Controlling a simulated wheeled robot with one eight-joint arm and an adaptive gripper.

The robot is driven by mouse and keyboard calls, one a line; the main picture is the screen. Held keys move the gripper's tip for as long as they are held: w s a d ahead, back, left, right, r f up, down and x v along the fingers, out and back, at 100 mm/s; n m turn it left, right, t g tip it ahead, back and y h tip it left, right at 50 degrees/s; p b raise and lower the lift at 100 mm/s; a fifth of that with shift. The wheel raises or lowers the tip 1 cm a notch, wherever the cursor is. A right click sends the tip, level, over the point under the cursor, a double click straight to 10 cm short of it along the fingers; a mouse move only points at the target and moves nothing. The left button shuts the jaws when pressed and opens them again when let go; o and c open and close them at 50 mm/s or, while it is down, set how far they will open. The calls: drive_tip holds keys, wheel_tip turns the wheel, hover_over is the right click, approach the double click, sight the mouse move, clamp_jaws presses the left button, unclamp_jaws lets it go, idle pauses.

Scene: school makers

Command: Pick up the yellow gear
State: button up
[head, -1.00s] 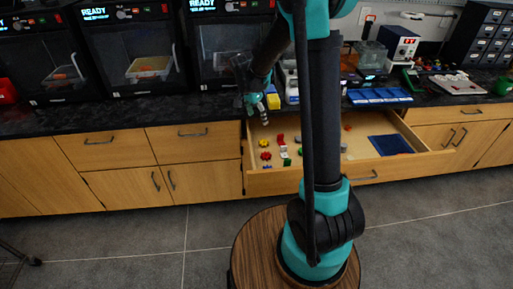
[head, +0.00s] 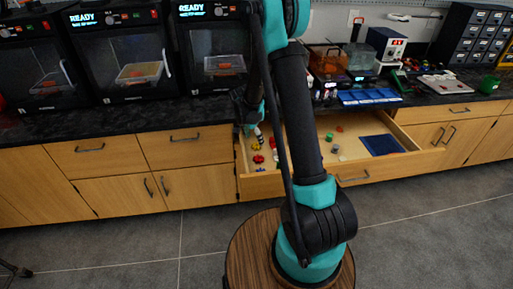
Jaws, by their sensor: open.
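The yellow gear (head: 256,142) lies in the open wooden drawer, near its left side and just behind a red gear (head: 258,158). It is small in the head view and partly covered by my gripper. My gripper (head: 252,133) reaches down over the drawer's left end, just above and behind the yellow gear. It is open, and I see nothing held in it. Whether a fingertip touches the gear I cannot tell.
The open drawer (head: 350,171) also holds small coloured parts and a blue tray (head: 382,145) at its right. The dark counter (head: 120,130) carries printers and a blue bin (head: 370,97). My arm hides the drawer's middle.

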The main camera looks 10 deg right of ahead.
sight(256, 145)
drive_tip(key=shift+w+x, duration=0.15)
drive_tip(key=shift+x, duration=1.1)
drive_tip(key=shift+w+x, duration=0.15)
drive_tip(key=shift+x, duration=1.05)
drive_tip(key=shift+c, duration=0.6)
drive_tip(key=c, duration=0.8)
